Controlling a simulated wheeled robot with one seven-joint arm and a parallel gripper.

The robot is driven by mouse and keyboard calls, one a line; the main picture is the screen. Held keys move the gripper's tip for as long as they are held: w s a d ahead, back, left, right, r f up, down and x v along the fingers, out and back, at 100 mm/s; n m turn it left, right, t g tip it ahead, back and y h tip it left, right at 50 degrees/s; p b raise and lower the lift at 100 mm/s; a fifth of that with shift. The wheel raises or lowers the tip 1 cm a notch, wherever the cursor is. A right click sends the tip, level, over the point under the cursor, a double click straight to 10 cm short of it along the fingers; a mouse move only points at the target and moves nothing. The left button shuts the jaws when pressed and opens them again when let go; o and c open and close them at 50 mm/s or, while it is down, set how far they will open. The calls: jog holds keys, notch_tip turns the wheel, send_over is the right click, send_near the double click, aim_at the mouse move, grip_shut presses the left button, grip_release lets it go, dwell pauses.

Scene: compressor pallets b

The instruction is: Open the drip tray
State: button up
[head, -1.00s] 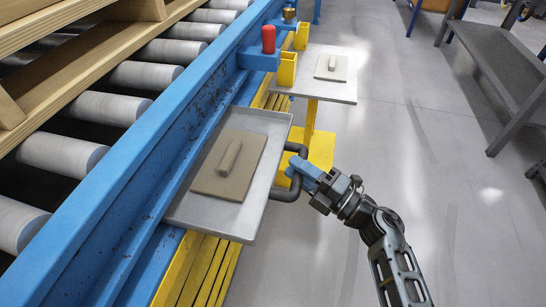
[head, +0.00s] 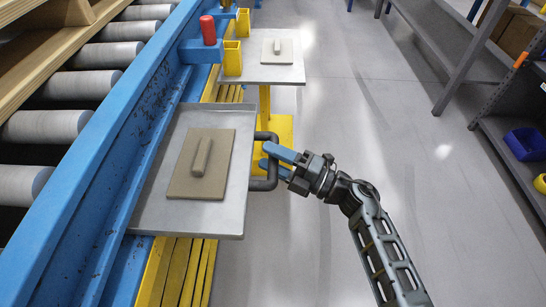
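The drip tray (head: 232,210) appears to be the near grey metal tray beside the blue conveyor beam, over yellow slats. A flat brown block with a raised grip (head: 182,185) lies on it. A dark U-shaped handle (head: 274,142) stands out from the tray's right side. My gripper (head: 264,156) reaches it from the right. Its two blue fingers are spread apart, with a gap between them, at the handle's outer bar. Whether they touch the bar is not clear. The tray's left edge lies close along the blue beam.
A red cylinder (head: 208,30) and a yellow holder (head: 233,58) stand by the beam. Rollers (head: 84,93) lie at left. Grey shelving (head: 510,140) stands at right. The floor between is clear.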

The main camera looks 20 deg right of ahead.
jog(key=v, duration=0.7)
jog(key=shift+s+d, duration=0.25)
jog(key=shift+d, duration=0.1)
jog(key=shift+f, duration=0.1)
jog(key=s+d+r+m+h, duration=0.1)
jog(key=s+r+m+h, duration=0.35)
jog(key=s+m, duration=0.6)
jog(key=s+d+r+m+t+h, duration=0.1)
jog(key=s+r+m+h, duration=0.35)
jog(key=s, duration=0.85)
jog(key=s+r+m+h, duration=0.2)
jog(key=s+m+h, duration=0.4)
jog(key=s+m, duration=0.6)
notch_tip(320, 180, up, 14)
jog(key=p, duration=1.3)
jog(key=shift+w+d+f+p, duration=0.15)
jog(key=shift+w+d+p, duration=0.15)
jog(key=shift+p, duration=0.1)
